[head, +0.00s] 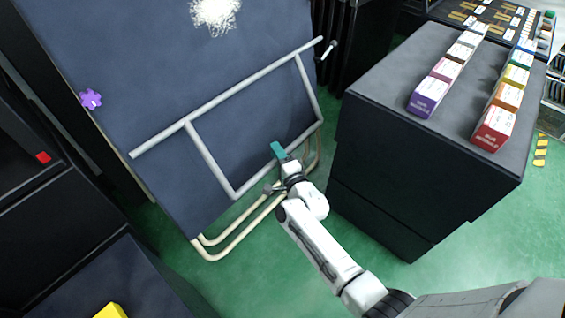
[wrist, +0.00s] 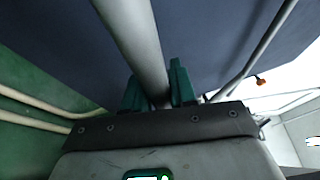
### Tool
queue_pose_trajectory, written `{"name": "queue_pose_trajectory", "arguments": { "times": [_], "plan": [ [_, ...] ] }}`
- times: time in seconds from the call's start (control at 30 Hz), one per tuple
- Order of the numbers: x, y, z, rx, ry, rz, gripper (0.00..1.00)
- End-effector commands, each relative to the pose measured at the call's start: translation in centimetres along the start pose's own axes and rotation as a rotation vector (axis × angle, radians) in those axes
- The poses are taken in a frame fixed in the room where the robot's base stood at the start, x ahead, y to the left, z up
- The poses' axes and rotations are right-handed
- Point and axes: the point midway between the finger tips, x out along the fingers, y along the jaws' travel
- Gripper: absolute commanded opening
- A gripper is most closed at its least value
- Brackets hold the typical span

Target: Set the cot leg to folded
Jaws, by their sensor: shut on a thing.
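The cot leg is a grey tubular U-shaped frame (head: 211,160) on the dark blue cot panel (head: 150,60), which stands tilted. Its two side tubes run from a long grey rail (head: 240,91) to a lower crossbar (head: 257,177). My gripper (head: 279,151) is at about the middle of this crossbar. In the wrist view, the teal fingers of my gripper (wrist: 160,88) stand on both sides of a thick grey tube (wrist: 132,35) and are shut on it. The gripper hides part of the crossbar in the head view.
Cream bent tubes (head: 235,245) lie below the panel's lower edge. A dark cabinet (head: 400,130) with rows of small boxes stands close on the right. A purple knob (head: 91,99) is on the panel's left. Green floor (head: 285,270) is open below.

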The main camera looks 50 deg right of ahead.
Motion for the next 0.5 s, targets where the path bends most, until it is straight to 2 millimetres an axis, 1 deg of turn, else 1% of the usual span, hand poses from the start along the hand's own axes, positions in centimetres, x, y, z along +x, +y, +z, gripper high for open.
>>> {"name": "queue_pose_trajectory", "arguments": {
  "times": [0.03,0.5],
  "plan": [
    [0.3,0.7,0.1,0.002,0.000,0.002,0.00],
    [3.5,1.8,1.5,-0.001,-0.001,0.003,0.00]
  ]
}}
